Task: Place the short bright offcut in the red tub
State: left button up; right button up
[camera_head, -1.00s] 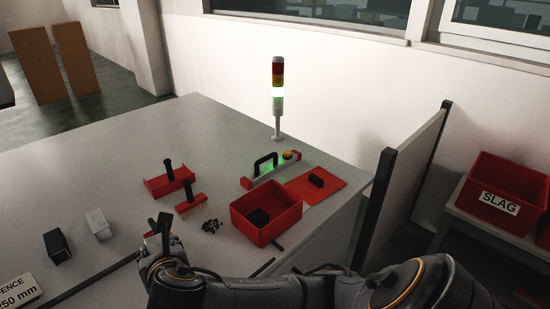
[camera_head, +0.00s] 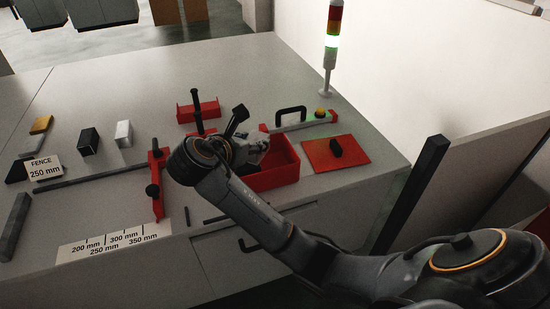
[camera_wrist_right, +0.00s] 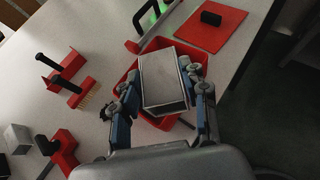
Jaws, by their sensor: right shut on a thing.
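My right gripper (camera_wrist_right: 160,105) is shut on a short, box-shaped grey block with bright edges (camera_wrist_right: 166,82), which looks like the bright offcut. In the wrist view the block is in front of the red tub (camera_wrist_right: 136,78) and covers most of it. In the head view my right gripper (camera_head: 252,150) is at the left part of the red tub (camera_head: 278,178), with the wrist hiding the tub's left side. How far the block is above or inside the tub cannot be told. My left gripper is not in view.
A white block (camera_head: 124,134) and a dark block (camera_head: 88,141) stand on the bench at the left. A red dustpan (camera_head: 198,111) and a red plate with a black knob (camera_head: 323,154) lie near the tub. A signal lamp (camera_head: 331,45) stands behind. A dark post (camera_head: 412,190) rises at the right.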

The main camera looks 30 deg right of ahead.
aim_at(267, 136)
jog(key=x, duration=0.5)
jog(key=p+x, duration=0.1)
jog(key=x, duration=0.1)
jog(key=shift+d+r, duration=0.1)
jog(key=shift+d, duration=0.35)
jog(key=d+f, duration=0.1)
jog(key=f, duration=0.1)
jog(key=w+d+f+p, duration=0.1)
jog(key=f, duration=0.2)
jog(key=w+d+f, duration=0.1)
jog(key=d+f, duration=0.1)
jog(key=f, duration=0.1)
jog(key=shift+f, duration=0.25)
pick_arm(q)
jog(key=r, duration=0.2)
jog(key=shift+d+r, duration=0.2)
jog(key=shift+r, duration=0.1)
pick_arm(e)
jog(key=shift+a, duration=0.1)
pick_arm(q)
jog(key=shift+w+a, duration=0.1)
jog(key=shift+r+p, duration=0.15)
jog(key=shift+p, duration=0.15)
pick_arm(e)
jog(key=shift+f, duration=0.25)
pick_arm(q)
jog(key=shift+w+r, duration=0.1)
pick_arm(e)
jog(key=shift+f, duration=0.35)
